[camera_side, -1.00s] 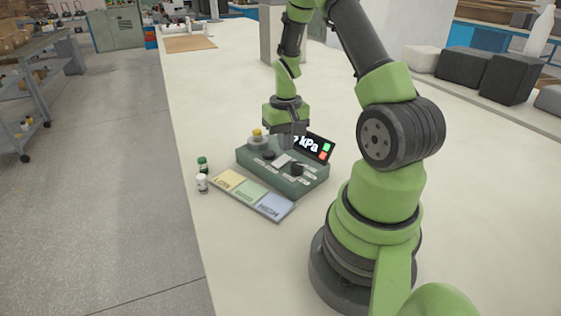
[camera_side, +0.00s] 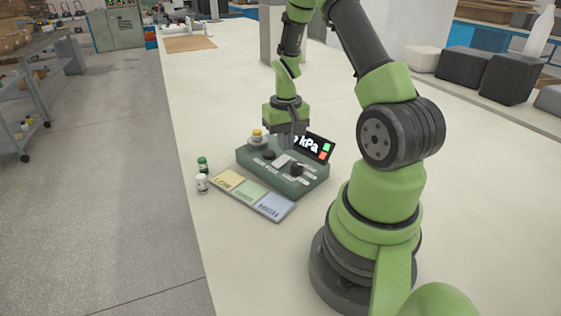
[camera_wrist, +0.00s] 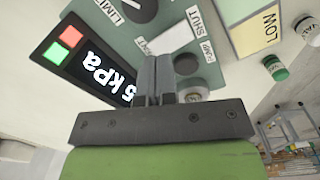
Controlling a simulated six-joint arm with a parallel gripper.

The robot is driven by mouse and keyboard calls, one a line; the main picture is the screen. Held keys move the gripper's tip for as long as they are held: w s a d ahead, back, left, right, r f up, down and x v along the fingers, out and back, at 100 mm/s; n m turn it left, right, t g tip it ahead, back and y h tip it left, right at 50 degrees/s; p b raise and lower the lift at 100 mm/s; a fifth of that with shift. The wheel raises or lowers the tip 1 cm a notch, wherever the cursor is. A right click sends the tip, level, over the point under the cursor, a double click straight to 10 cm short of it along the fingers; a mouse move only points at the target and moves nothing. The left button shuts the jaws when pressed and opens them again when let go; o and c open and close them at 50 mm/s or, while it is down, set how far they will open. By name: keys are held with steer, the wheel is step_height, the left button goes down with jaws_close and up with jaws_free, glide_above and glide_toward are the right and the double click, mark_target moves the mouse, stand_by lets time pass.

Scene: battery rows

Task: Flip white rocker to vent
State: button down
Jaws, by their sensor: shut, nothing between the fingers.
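The white rocker (camera_side: 283,160) is on top of the green control box (camera_side: 306,186), near its middle. In the wrist view the rocker (camera_wrist: 172,37) lies between a label reading SHUT and a partly hidden label at its other end. Its tilt is hard to tell. My gripper (camera_side: 292,144) is over the box, just behind the rocker and in front of the display. In the wrist view my gripper (camera_wrist: 155,72) has its fingers together and empty, close to the rocker's partly labelled end. I cannot tell whether they touch it.
The kPa display (camera_side: 312,146) stands at the box's back, partly hidden by my gripper. Black knobs (camera_side: 297,168) and a yellow-topped part (camera_side: 257,135) are on the box. A LOW/HIGH card (camera_side: 250,195) and two small bottles (camera_side: 202,176) are in front.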

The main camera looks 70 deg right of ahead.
mark_target(284, 158)
steer(key=shift+f, duration=1.3)
stand_by(0.8)
steer(key=shift+r, duration=3.55)
steer(key=shift+w+a+r, duration=0.1)
steer(key=shift+a+r, duration=0.05)
steer(key=shift+r, duration=0.05)
steer(key=s+a+r+n+t, duration=0.1)
steer(key=a+r+n+t, duration=0.3)
steer(key=a+r, duration=1.25)
steer(key=s+a+r+n+t+y, duration=0.1)
steer(key=s+a+r+t+y, duration=0.1)
steer(key=s+a, duration=0.4)
steer(key=shift+s+a+t, duration=0.2)
steer(key=shift+a+t, duration=0.05)
steer(key=shift+t, duration=0.35)
